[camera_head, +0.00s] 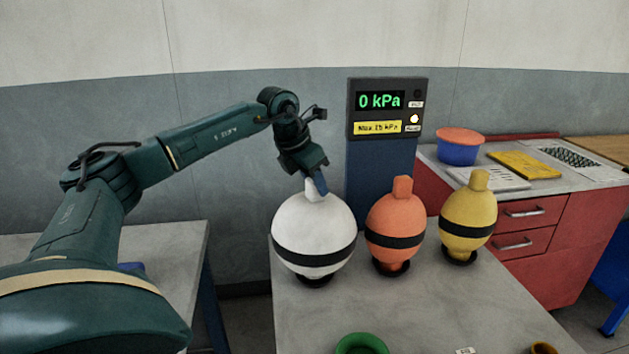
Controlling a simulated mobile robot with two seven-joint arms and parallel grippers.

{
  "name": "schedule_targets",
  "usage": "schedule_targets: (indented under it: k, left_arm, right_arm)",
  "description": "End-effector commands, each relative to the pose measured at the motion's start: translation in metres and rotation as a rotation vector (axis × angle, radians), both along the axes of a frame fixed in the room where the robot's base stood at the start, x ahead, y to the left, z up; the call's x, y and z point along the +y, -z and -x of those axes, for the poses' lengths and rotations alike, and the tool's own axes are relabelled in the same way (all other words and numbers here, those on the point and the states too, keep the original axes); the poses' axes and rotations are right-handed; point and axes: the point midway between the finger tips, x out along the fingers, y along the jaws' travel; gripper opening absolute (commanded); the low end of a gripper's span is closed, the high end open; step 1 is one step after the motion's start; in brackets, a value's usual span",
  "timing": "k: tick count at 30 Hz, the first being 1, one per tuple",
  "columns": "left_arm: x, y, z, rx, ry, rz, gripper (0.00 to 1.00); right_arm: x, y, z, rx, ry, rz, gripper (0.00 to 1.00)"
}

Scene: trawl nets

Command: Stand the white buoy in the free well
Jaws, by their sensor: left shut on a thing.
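The white buoy (314,222), round with a black band, is upright at the left end of the row on the grey table (420,310). My left gripper (318,186) is shut on the knob at its top, coming from above. A dark ring-shaped well (315,281) shows under the buoy; I cannot tell whether the buoy rests fully in it. The orange buoy (394,218) and the yellow buoy (467,212), each black-banded, stand upright in dark wells to the right. My right gripper is not in view.
A panel reading "0 kPa" (387,105) stands on a blue post behind the buoys. A green round thing (362,344) is at the table's front, partly cut off. A red cabinet (530,225) at right bears a blue bowl with an orange top (459,150).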

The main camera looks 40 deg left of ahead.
Motion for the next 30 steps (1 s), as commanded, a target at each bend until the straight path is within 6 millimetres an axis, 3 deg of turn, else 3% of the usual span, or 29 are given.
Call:
schedule_targets:
  k: [26, 27, 30]
  left_arm:
    - [0.0, 0.01, -0.001, -0.005, 0.0, 0.0, 0.0]
    - [0.0, 0.01, -0.001, -0.006, 0.0, 0.001, 0.31]
    - [0.0, 0.01, -0.001, -0.005, 0.0, 0.0, 0.39]
  right_arm:
    - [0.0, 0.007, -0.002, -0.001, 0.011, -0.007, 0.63]
    - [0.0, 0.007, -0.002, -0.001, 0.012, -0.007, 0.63]
    - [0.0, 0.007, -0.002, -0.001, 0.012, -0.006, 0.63]
